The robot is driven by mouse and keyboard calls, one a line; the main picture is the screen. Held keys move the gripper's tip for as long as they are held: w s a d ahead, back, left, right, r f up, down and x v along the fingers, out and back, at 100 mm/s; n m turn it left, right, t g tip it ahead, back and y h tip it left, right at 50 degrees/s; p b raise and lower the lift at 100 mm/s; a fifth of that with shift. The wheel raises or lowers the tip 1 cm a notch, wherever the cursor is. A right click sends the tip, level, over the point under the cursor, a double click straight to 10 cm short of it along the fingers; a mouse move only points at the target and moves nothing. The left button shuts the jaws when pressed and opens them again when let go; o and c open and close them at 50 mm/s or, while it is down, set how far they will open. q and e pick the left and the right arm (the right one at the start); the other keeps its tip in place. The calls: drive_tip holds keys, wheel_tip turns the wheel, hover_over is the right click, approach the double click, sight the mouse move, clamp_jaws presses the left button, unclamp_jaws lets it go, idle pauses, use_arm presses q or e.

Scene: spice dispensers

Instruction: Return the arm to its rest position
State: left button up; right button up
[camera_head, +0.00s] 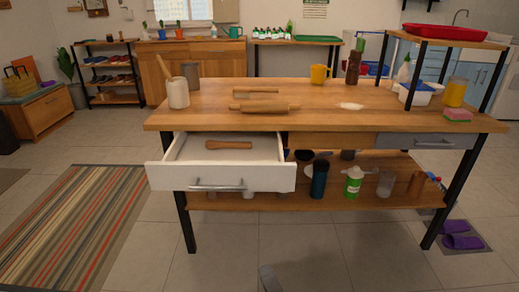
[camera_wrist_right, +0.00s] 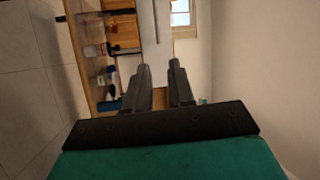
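My right gripper (camera_wrist_right: 159,66) shows in the right wrist view, with its two dark fingers apart and nothing between them. It points toward the wooden worktable and its shelf, which appear turned sideways there, and it touches nothing that I can see. In the head view only a small grey piece (camera_head: 268,278) shows at the bottom edge, probably part of my right arm; its fingertips cannot be made out there. My left gripper is in neither view.
The worktable (camera_head: 215,117) stands ahead. Its white left drawer (camera_head: 220,176) is pulled out, with a wooden object (camera_head: 228,145) inside. A rolling pin (camera_head: 265,106) lies on top. A striped rug (camera_head: 75,225) is at left. The floor before the table is clear.

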drive_tip(key=d+f+n+g, duration=0.2)
drive_tip(key=d+f+n, duration=0.25)
drive_tip(key=d, duration=0.95)
drive_tip(key=s+d+f+n+g+h, duration=0.2)
drive_tip(key=s+d+n+g+h, duration=0.4)
drive_tip(key=s+n, duration=0.65)
drive_tip(key=w+a+r+m+y+p, duration=0.1)
drive_tip(key=w+a+r+m, duration=0.25)
drive_tip(key=a, duration=0.35)
use_arm(q)
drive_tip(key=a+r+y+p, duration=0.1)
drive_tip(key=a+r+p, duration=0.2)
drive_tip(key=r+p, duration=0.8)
drive_tip(key=p, duration=0.3)
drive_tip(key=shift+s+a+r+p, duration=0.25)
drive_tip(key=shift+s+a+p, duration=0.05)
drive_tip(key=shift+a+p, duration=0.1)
use_arm(e)
wheel_tip(320, 180, up, 10)
drive_tip(key=s+d, duration=0.1)
drive_tip(key=d, duration=0.1)
drive_tip(key=shift+s+d+f+n+t+h, duration=0.2)
drive_tip(key=shift+s+d+n+t+h, duration=0.1)
drive_tip(key=shift+n+h, duration=0.1)
